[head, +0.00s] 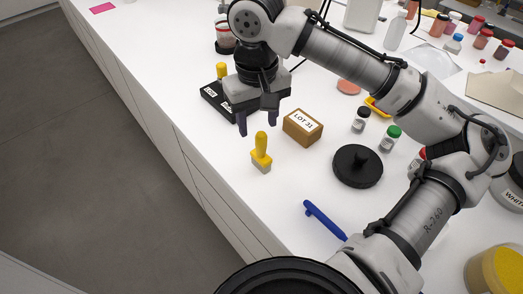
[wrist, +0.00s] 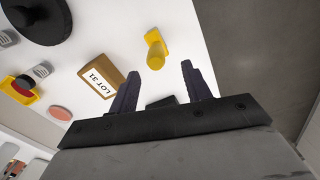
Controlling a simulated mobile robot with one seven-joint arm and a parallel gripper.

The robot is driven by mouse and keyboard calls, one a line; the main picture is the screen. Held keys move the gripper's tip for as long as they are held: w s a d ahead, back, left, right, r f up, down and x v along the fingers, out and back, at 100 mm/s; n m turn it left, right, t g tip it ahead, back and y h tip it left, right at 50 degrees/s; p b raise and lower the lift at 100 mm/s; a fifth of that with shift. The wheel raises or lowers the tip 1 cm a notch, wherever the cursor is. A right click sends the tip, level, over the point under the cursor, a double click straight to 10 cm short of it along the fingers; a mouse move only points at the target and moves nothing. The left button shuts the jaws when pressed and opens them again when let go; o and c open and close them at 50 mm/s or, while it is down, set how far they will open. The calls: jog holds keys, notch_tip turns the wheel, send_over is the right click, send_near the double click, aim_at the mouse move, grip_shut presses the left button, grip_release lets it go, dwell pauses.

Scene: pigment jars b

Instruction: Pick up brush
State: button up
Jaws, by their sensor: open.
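The brush (head: 261,146) has a yellow handle and a greyish bristle end, and it stands upright on the white counter near its front edge. It also shows in the wrist view (wrist: 155,50), just beyond the fingertips and between their lines. My gripper (head: 257,125) is open and empty, with its two dark fingers apart and pointing down. In the head view it hangs behind the brush, toward the far end of the counter. In the wrist view my gripper (wrist: 160,70) shows nothing between its fingers. Contact with the brush is not seen.
A cardboard box marked LOT 31 (head: 303,127) sits right of the brush. A black round lid (head: 358,165), a blue tool (head: 325,220) and small jars (head: 390,138) lie farther right. A black device (head: 215,98) is behind my gripper. The counter edge is close on the left.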

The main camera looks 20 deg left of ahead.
aim_at(261, 143)
jog(key=shift+d+f+p, duration=0.2)
jog(key=shift+f+p, duration=0.2)
jog(key=shift+f, duration=1.35)
jog(key=shift+d+f+p, duration=0.15)
jog(key=shift+f+p, duration=0.25)
jog(key=shift+f, duration=1.3)
grip_shut()
